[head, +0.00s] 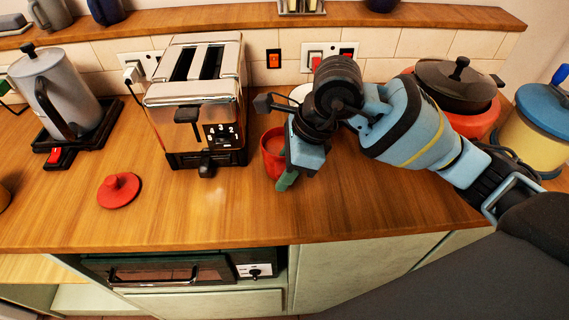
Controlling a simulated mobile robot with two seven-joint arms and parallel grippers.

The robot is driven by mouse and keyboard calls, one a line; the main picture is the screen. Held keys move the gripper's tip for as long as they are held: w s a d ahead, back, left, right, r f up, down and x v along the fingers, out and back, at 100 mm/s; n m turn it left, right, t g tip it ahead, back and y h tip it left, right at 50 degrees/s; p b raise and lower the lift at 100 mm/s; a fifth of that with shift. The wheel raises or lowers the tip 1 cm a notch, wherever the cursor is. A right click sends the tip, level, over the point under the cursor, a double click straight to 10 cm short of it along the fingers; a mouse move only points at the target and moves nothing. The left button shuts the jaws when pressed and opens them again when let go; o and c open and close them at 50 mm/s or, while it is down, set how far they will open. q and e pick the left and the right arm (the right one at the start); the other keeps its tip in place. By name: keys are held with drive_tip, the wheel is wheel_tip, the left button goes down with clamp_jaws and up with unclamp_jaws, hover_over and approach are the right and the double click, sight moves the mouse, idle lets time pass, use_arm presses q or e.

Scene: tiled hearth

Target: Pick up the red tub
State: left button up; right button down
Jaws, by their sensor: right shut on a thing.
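The red tub (270,151) stands on the wooden counter just right of the toaster, in the head view. It looks open at the top. My right gripper (288,180) comes down at the tub's right side and is shut on its wall, hiding that side. I cannot tell whether the tub is lifted off the counter. A red lid (118,190) with a knob lies on the counter at the left, apart from the tub. My left gripper is not in view.
A chrome toaster (198,100) stands close to the tub's left. A grey kettle (58,92) is at the far left. A red pot with a dark lid (458,88) and a blue-lidded canister (540,118) stand at the right. The counter front is clear.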

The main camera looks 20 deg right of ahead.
drive_tip(key=shift+r, duration=0.7)
wheel_tip(320, 180, up, 2)
drive_tip(key=shift+r, duration=0.15)
drive_tip(key=s+a+r, duration=0.1)
drive_tip(key=s+a, duration=0.7)
drive_tip(key=s, duration=0.5)
drive_tip(key=shift+s+a+b, duration=0.25)
drive_tip(key=shift+a+b, duration=0.05)
drive_tip(key=shift+b, duration=0.15)
